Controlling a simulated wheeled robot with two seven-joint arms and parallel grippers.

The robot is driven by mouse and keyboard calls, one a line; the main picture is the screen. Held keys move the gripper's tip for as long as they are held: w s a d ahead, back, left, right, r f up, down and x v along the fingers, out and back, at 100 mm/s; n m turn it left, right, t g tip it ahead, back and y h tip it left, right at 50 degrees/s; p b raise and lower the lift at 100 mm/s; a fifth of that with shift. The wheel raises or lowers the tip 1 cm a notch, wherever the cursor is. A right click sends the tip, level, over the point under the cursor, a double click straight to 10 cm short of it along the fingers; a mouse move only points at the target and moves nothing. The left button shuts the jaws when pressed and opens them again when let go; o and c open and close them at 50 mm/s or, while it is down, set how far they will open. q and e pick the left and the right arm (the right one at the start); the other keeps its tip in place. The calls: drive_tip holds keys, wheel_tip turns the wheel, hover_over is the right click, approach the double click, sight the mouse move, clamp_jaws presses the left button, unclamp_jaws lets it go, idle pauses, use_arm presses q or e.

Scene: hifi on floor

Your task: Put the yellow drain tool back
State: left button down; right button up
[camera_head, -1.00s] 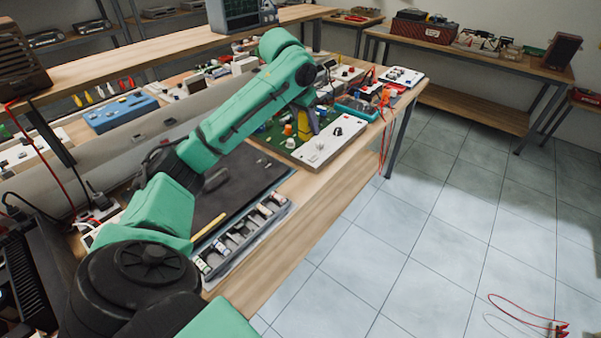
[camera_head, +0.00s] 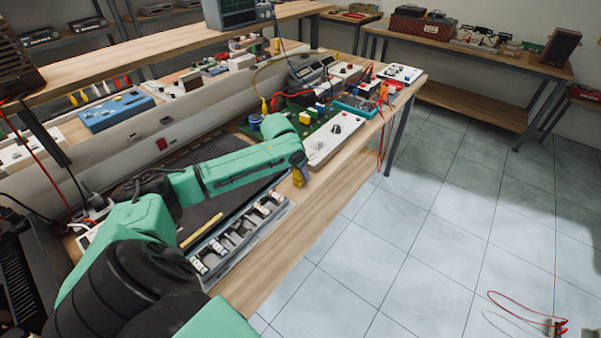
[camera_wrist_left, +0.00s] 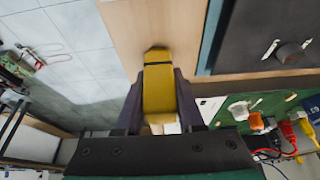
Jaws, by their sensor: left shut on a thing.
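The yellow drain tool (camera_wrist_left: 158,88), a chunky yellow piece with a dark band near its far end, sits between the two fingers of my left gripper (camera_wrist_left: 158,108) in the wrist view. The gripper is shut on it. In the head view the left gripper (camera_head: 300,178) points down over the bench's front edge strip, just right of the compartment tray, with only a bit of yellow showing. The tool seems held above the wood; the exact gap cannot be told. My right gripper is not in view.
A grey compartment tray (camera_head: 226,265) with small parts lies along the bench front. A yellow stick (camera_head: 201,230) lies beside it by the dark mat. A white panel with a knob (camera_head: 334,143) and a green circuit board stand behind the gripper. Bare wood (camera_head: 335,188) runs along the front edge.

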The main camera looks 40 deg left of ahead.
use_arm(q)
drive_tip(key=c, duration=0.6)
unclamp_jaws()
drive_tip(key=shift+c, duration=0.2)
drive_tip(key=shift+o, duration=0.6)
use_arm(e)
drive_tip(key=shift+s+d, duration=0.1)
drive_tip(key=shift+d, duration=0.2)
use_arm(q)
drive_tip(key=v, duration=1.2)
drive_tip(key=shift+b, duration=0.3)
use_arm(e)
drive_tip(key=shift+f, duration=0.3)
use_arm(q)
drive_tip(key=shift+d, duration=0.1)
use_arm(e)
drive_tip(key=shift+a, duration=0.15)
